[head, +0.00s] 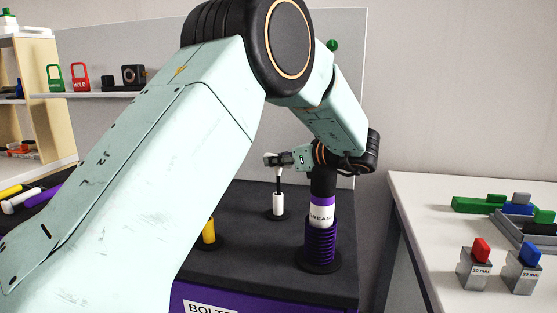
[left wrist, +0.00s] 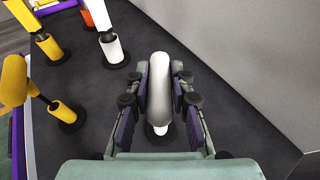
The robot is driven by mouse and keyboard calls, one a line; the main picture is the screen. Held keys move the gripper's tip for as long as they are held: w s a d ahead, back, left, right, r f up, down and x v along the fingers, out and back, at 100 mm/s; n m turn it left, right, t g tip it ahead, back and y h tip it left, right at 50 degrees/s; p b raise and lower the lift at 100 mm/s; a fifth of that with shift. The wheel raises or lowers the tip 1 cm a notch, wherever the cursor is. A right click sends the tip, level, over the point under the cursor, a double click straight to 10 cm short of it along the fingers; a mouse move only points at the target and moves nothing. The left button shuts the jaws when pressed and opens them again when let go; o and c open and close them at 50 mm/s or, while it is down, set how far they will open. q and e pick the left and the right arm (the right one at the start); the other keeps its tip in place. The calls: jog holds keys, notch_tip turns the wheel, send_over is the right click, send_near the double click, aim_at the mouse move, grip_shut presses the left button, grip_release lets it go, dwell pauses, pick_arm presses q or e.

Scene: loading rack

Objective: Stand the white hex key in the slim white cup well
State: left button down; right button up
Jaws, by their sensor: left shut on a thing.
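My left gripper (head: 277,160) is shut on the white hex key (left wrist: 159,88), whose rounded white top shows between the fingers in the left wrist view. In the head view a thin shaft runs down from the gripper to the slim white cup well (head: 278,205), which stands upright on a round black base. The shaft's lower end meets the cup's mouth; how deep it sits inside I cannot tell. In the left wrist view the key hides most of the cup, with a little white showing below it. My right gripper is not in view.
A purple ribbed holder (head: 320,243) with a GREASE tube (head: 321,213) stands close to the right. A yellow cup (head: 208,232) is at the left. Other yellow and white cups (left wrist: 111,47) hold tools. A table with coloured blocks (head: 480,250) is at the right.

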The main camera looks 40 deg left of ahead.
pick_arm(q)
jog(key=shift+s+r, duration=0.1)
jog(key=shift+s, duration=0.05)
jog(key=shift+f, duration=0.2)
jog(key=shift+b, duration=0.3)
jog(key=shift+f+b, duration=0.25)
jog(key=shift+b, duration=0.1)
dwell(0.6)
dwell(0.3)
jog(key=c, duration=1.1)
grip_release()
jog(key=v, duration=1.2)
jog(key=shift+r, duration=0.1)
